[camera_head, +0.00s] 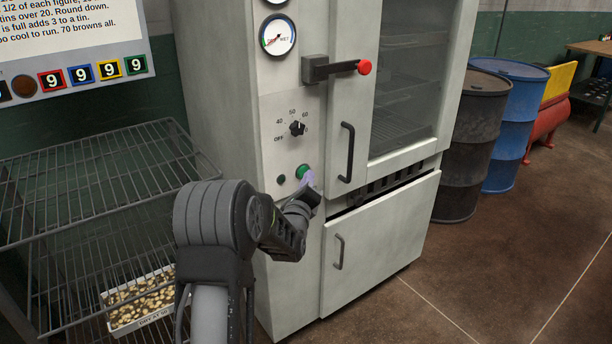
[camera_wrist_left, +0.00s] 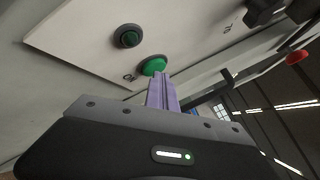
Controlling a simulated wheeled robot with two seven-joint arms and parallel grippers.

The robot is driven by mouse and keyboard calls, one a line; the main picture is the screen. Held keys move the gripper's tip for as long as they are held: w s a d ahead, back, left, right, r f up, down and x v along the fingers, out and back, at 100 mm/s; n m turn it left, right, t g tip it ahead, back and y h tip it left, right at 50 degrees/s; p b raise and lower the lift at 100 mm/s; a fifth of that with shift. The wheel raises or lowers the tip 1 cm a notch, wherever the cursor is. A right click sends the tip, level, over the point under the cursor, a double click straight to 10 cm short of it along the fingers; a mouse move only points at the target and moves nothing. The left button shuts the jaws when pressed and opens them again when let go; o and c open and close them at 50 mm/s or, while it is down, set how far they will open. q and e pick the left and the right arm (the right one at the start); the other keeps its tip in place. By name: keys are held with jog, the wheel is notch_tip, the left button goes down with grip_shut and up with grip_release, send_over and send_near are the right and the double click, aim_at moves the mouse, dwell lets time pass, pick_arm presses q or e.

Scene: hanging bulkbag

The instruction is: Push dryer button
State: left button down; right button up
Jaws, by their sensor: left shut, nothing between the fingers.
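The dryer (camera_head: 300,110) is a tall pale cabinet with a glass door. Its green button (camera_head: 303,172) sits low on the front panel, below the temperature knob (camera_head: 297,128). A small dark round fitting (camera_head: 281,180) is to its left. My left gripper (camera_head: 309,180) is shut and empty, its fingertips right at the green button. In the left wrist view the purple fingers (camera_wrist_left: 160,84) point at the green button (camera_wrist_left: 153,66) and overlap its lower edge; I cannot tell whether they touch it. My right gripper is in neither view.
A wire rack (camera_head: 110,190) stands at the left with a tray (camera_head: 112,325) of small pale pieces. A red-knobbed latch (camera_head: 338,68) and door handle (camera_head: 346,152) stick out nearby. Dark (camera_head: 465,150) and blue (camera_head: 515,120) drums stand at the right. Open floor lies in front.

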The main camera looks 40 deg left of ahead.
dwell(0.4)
pick_arm(q)
jog(key=shift+s+d, duration=0.2)
jog(key=shift+d, duration=0.05)
jog(key=s+d, duration=0.1)
jog(key=d, duration=0.4)
jog(key=shift+s+d, duration=0.35)
jog(key=shift+d, duration=0.05)
dwell(0.4)
